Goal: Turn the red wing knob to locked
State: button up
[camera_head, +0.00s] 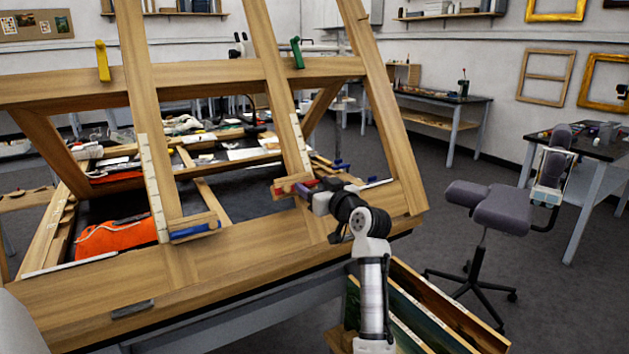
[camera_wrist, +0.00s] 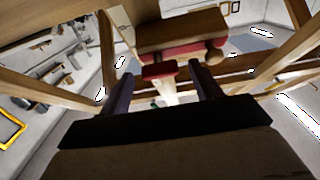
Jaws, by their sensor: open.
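The red wing knob (camera_wrist: 158,71) shows in the wrist view as a short red bar just below a wooden block with a red strip (camera_wrist: 180,48). My gripper (camera_wrist: 160,80) is open, with one dark finger on either side of the red bar and visible gaps to it. In the head view, my gripper (camera_head: 318,196) is at the lower right of the wooden frame, by a red-and-wood fitting (camera_head: 292,185). The knob's contact with the fingers and its exact turn are hard to tell there.
The large tilted wooden frame (camera_head: 180,270) surrounds the fitting, with bars close by. A blue fitting (camera_head: 195,230) is to the left; yellow (camera_head: 102,60) and green (camera_head: 297,53) pieces sit on the upper rail. An orange cloth (camera_head: 112,238) lies behind the frame. A stool (camera_head: 490,205) stands right.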

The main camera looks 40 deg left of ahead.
jog(key=shift+w+a, duration=0.15)
jog(key=shift+a, duration=0.25)
jog(key=shift+c, duration=0.2)
jog(key=c, duration=0.9)
jog(key=shift+c, duration=0.2)
